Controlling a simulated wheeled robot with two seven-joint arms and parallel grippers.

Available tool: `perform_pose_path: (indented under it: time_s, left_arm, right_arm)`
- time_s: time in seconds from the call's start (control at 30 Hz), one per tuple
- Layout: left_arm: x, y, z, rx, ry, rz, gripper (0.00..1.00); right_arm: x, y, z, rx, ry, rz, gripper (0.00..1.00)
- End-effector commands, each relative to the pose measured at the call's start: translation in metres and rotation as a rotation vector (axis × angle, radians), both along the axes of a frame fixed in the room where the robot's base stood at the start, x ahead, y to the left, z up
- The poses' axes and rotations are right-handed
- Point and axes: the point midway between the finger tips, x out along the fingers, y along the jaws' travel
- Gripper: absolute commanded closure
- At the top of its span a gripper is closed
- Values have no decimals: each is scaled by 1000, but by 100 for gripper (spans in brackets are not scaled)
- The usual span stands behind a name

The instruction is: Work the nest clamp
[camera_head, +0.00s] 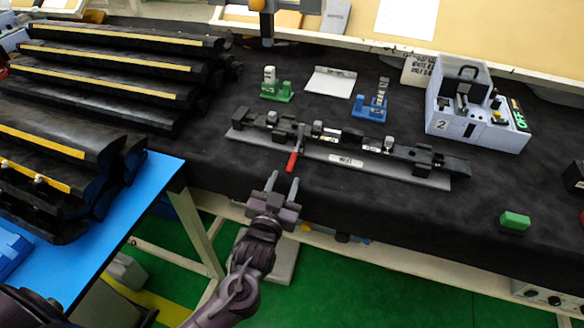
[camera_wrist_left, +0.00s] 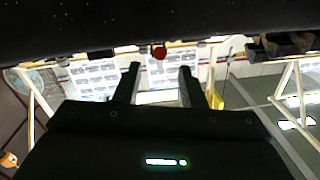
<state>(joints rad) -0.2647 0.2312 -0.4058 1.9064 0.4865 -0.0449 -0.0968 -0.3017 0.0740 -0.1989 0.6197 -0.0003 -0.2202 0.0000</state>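The nest (camera_head: 345,160) is a long dark fixture on a grey plate on the black-covered bench, with a dark trim piece lying along it. The clamp's red handle (camera_head: 292,162) sticks out from its front edge, left of the middle. My left gripper (camera_head: 283,183) is open and empty, just in front of and below the red handle, apart from it. In the left wrist view the two fingers (camera_wrist_left: 160,84) are spread, and a small red round end (camera_wrist_left: 159,52), likely the handle, shows beyond them between the tips. My right gripper is not in view.
Green (camera_head: 277,88) and blue (camera_head: 371,106) small stands are behind the nest. A grey box station marked 2 (camera_head: 474,110) is at right, with a green button (camera_head: 515,220) in front. Racked black trims (camera_head: 100,65) fill the left.

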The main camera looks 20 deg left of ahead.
Motion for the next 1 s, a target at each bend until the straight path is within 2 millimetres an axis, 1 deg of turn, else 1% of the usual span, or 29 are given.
perform_pose_path:
  time_s: [0.03, 0.1, 0.3, 0.47, 0.7, 0.77, 1.0]
  left_arm:
    - [10, 0, 3, 0, -3, 0, 63]
    - [22, 1, 3, 0, -2, 0, 63]
    - [49, 1, 1, -1, 1, 0, 63]
    - [58, 2, 1, -1, 2, -1, 63]
    - [59, 2, 0, -1, 3, 0, 63]
    - [59, 2, 0, -1, 3, 0, 70]
    - [58, 2, 0, -1, 3, 0, 100]
  right_arm:
    - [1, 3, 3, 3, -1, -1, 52]
    - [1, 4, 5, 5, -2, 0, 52]
    - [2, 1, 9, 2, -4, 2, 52]
    - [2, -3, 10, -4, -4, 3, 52]
    - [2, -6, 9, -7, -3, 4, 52]
    - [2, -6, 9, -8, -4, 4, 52]
    - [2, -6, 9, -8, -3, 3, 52]
